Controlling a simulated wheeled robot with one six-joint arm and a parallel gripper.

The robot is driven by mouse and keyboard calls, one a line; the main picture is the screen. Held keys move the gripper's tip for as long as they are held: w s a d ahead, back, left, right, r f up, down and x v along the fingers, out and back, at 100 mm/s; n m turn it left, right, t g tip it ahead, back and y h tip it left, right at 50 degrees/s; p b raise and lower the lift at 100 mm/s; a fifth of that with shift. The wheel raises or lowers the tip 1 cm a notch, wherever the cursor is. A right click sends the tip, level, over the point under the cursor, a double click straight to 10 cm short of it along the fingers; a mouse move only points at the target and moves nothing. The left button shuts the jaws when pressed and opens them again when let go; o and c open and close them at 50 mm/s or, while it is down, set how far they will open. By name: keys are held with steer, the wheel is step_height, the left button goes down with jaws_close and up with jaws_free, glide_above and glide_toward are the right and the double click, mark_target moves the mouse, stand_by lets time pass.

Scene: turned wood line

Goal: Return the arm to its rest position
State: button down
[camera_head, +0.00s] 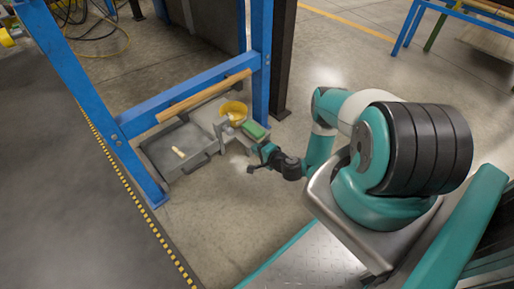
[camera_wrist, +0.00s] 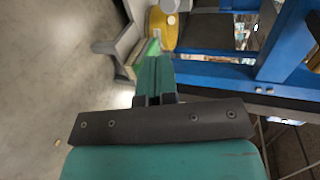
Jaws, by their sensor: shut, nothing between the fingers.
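My arm reaches out to the left from my body in the head view. My gripper (camera_head: 256,163) is at its end, low over the floor, just right of a grey surface with a green block (camera_head: 254,130) and a yellow bowl (camera_head: 233,110). In the wrist view my gripper (camera_wrist: 154,62) has its fingers together with nothing held. The fingers partly cover the green block (camera_wrist: 150,47) behind them, and the yellow bowl (camera_wrist: 163,30) is beyond. I cannot tell the exact gap to the block.
A grey tray (camera_head: 163,150) with a small pale piece (camera_head: 179,153) lies left of the bowl. A blue frame (camera_head: 262,60) with a wooden bar (camera_head: 204,95) stands around them. A dark mat (camera_head: 60,190) with a striped edge is at left. Floor below the gripper is clear.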

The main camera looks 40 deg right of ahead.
steer(key=w+a+r+n+g+y, duration=0.25)
steer(key=w+r+n, duration=0.2)
steer(key=r, duration=0.35)
steer(key=w+a+r+n+g+y, duration=0.2)
steer(key=w+a+r+n+y, duration=0.15)
steer(key=r+n, duration=0.4)
steer(key=s+a+r+n+g+h, duration=0.1)
steer(key=s+a+r+n+g, duration=0.15)
steer(key=r, duration=0.45)
steer(key=s+a+r+n+g+h, duration=0.1)
steer(key=s+a+r+g, duration=0.15)
steer(key=r, duration=0.45)
steer(key=s+r+n+g+h, duration=0.2)
steer(key=s+r+h, duration=0.3)
steer(key=s+r, duration=1.05)
steer(key=s+a+r+n+g+y, duration=0.1)
steer(key=s+a+r+n+y, duration=0.15)
steer(key=s+a, duration=0.4)
steer(key=s+a+r+n+g+y, duration=0.25)
steer(key=s+a+n, duration=0.2)
steer(key=a, duration=0.25)
step_height(320, 180, up, 38)
steer(key=p, duration=3.7)
steer(key=shift+s+r+t+h+p, duration=0.15)
steer(key=shift+s+t+h+p, duration=0.15)
steer(key=shift+h, duration=0.1)
